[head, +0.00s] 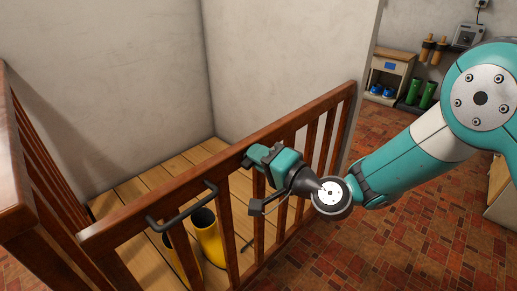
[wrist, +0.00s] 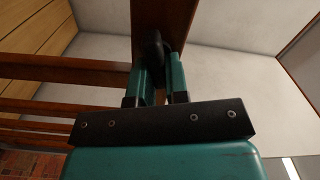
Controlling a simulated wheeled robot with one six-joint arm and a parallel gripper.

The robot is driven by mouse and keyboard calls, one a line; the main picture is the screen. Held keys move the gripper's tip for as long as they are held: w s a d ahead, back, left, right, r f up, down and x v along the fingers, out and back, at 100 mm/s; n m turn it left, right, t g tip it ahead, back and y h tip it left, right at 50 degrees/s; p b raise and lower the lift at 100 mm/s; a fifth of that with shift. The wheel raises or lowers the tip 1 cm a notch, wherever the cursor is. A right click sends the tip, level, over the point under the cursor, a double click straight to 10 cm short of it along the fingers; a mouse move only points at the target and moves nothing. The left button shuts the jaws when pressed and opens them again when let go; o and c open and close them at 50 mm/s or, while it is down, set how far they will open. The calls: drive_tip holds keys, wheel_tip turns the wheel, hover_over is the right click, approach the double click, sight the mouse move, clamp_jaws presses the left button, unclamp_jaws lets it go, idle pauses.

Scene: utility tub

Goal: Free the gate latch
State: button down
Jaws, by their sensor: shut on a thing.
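The reddish-brown wooden gate (head: 322,112) runs diagonally across the head view, with upright slats below its top rail. My gripper (head: 258,157) is at the top rail, near its middle. In the wrist view my gripper's teal fingers (wrist: 161,84) are shut on a dark rounded latch part (wrist: 153,45) against the brown wood. In the head view only a small dark bit of this latch (head: 247,161) shows beside the fingers; the rest is hidden. A black bar handle (head: 184,209) is fixed to the gate, left of my gripper.
Yellow boots (head: 208,238) stand on the wooden floor behind the gate. A brown railing (head: 45,175) is at the left. Pale walls enclose the corner. A small cabinet (head: 391,68) and green boots (head: 427,94) stand at the back right. The brick floor at right is mostly clear.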

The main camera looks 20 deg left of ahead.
drive_tip(key=shift+w+d+m+p, duration=0.15)
drive_tip(key=shift+m+p, duration=0.35)
drive_tip(key=shift+m, duration=0.45)
drive_tip(key=shift+w+a+m+p, duration=0.1)
drive_tip(key=shift+m+p, duration=0.35)
drive_tip(key=shift+m, duration=0.5)
drive_tip(key=shift+f, duration=0.1)
drive_tip(key=c, duration=1.1)
unclamp_jaws()
drive_tip(key=shift+d, duration=0.1)
drive_tip(key=shift+s, duration=0.1)
drive_tip(key=shift+s+f, duration=0.1)
